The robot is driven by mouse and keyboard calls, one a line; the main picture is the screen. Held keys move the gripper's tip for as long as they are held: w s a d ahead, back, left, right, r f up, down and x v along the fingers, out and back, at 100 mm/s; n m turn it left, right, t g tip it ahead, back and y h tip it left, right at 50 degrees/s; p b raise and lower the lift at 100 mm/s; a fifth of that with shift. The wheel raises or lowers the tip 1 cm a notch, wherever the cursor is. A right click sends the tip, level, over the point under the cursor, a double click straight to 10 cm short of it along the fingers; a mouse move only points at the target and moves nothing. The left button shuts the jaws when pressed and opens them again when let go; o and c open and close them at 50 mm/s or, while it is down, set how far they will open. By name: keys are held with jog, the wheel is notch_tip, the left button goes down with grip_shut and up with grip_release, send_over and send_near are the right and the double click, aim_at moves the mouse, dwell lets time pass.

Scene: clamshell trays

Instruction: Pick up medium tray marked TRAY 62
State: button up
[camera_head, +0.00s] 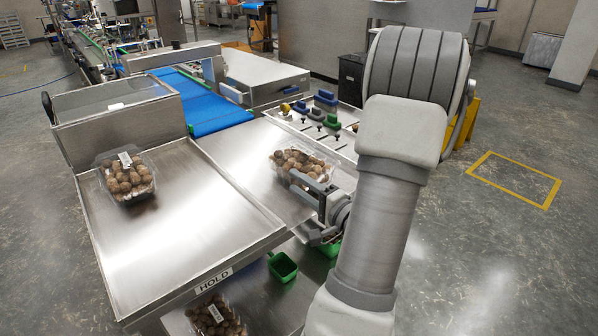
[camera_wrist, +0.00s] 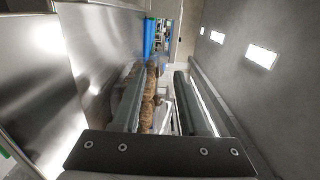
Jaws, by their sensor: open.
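A clear clamshell tray of round brown produce (camera_head: 303,163) sits on the steel table in the middle, partly hidden by my gripper (camera_head: 307,187). My gripper is open at this tray's near right side. In the wrist view, brown contents of the tray (camera_wrist: 151,92) show between the two fingers of my gripper (camera_wrist: 160,78), closer to the left finger. I cannot tell whether the fingers touch it. A second such tray (camera_head: 126,176) with a white label sits on the left steel platform. A third labelled tray (camera_head: 216,317) is low at the front. No tray number is readable.
A HOLD sign (camera_head: 214,281) marks the left platform's front edge, with a raised rim beside the middle table. Blue, green and yellow items (camera_head: 325,108) stand behind the middle tray. A blue conveyor (camera_head: 210,112) lies behind.

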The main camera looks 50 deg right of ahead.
aim_at(286, 173)
jog(key=shift+w+d+f+b, duration=0.15)
jog(key=shift+w+d, duration=0.15)
jog(key=shift+w, duration=1.05)
jog(key=shift+w+d+b, duration=0.15)
jog(key=shift+w+d, duration=0.1)
jog(key=shift+w, duration=1.1)
jog(key=shift+c, duration=0.2)
grip_shut()
